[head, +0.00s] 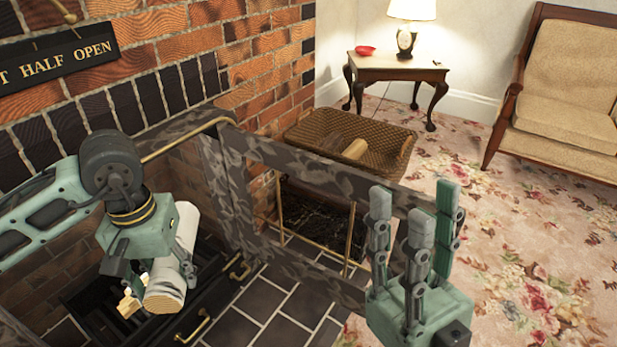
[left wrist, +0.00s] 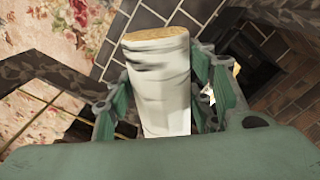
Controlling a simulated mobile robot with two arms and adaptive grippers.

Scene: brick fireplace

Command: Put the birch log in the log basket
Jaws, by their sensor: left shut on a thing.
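The birch log (head: 173,270), white-barked with a pale cut end, is held in my left gripper (head: 170,260) above the dark hearth. In the left wrist view the log (left wrist: 158,85) sits between the green fingers (left wrist: 155,95), with its cut end pointing away. The wicker log basket (head: 385,140) stands beyond the brick fireplace corner, apart from the left gripper and to its right. Short logs (head: 345,145) lie in it. My right gripper (head: 413,200) is open and empty, fingers pointing up, at the lower right.
A dark patterned stone frame (head: 300,170) stands between the left gripper and the basket. Small pale wood pieces (head: 129,304) lie in the dark grate below. A side table (head: 395,68) with a lamp and an armchair (head: 565,80) stand behind. The floral carpet (head: 540,230) is clear.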

